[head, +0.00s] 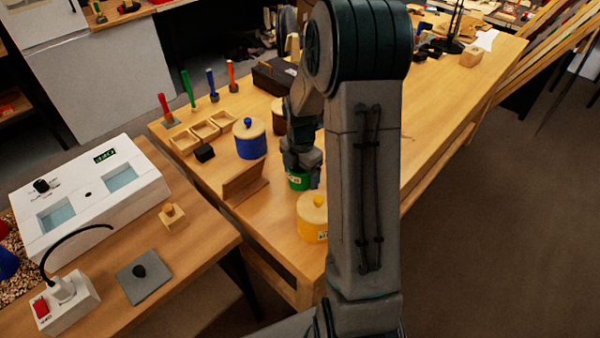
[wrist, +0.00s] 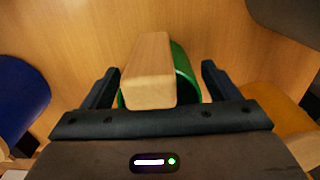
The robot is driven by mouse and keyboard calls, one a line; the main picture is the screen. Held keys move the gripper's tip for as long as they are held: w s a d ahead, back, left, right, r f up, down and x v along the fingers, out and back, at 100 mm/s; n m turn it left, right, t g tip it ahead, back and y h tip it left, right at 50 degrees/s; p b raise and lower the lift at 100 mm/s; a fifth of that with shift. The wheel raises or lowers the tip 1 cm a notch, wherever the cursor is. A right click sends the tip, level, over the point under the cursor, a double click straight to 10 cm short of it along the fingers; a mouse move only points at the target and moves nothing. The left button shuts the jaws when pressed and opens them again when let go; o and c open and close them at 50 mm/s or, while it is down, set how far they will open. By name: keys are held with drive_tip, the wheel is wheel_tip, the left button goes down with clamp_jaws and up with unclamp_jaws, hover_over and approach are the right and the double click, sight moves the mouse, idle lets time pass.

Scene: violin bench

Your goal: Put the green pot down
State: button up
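The green pot (head: 299,181) shows in the head view just below my gripper (head: 301,163), over the near part of the long wooden bench. My forearm hides part of that area. In the wrist view the green pot (wrist: 187,66) is between the two fingers of my gripper (wrist: 161,68), which lie close along its sides. A pale wooden block (wrist: 149,72) covers much of the pot in this view. I cannot tell whether the pot's base touches the bench.
The yellow pot (head: 312,217) stands close by in front, the blue pot (head: 249,139) to the left behind. A wooden angled stand (head: 244,180) is just left of the green pot. Small wooden trays (head: 205,131) and a black block (head: 204,153) are further left.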

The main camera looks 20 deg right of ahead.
wheel_tip(320, 180, up, 12)
drive_tip(key=s+a+r+m+t, duration=0.1)
drive_tip(key=s+a+r+m, duration=0.1)
drive_tip(key=s+a+m, duration=0.3)
drive_tip(key=s+a+r+m+t, duration=0.1)
drive_tip(key=s+a+r+m, duration=0.2)
drive_tip(key=s+m, duration=1.1)
drive_tip(key=a+m, duration=0.2)
drive_tip(key=m, duration=0.1)
drive_tip(key=shift+s+a+r+m+t+p, duration=0.2)
drive_tip(key=shift+m+t+p, duration=0.1)
drive_tip(key=shift+t+p, duration=0.1)
drive_tip(key=shift+d, duration=0.15)
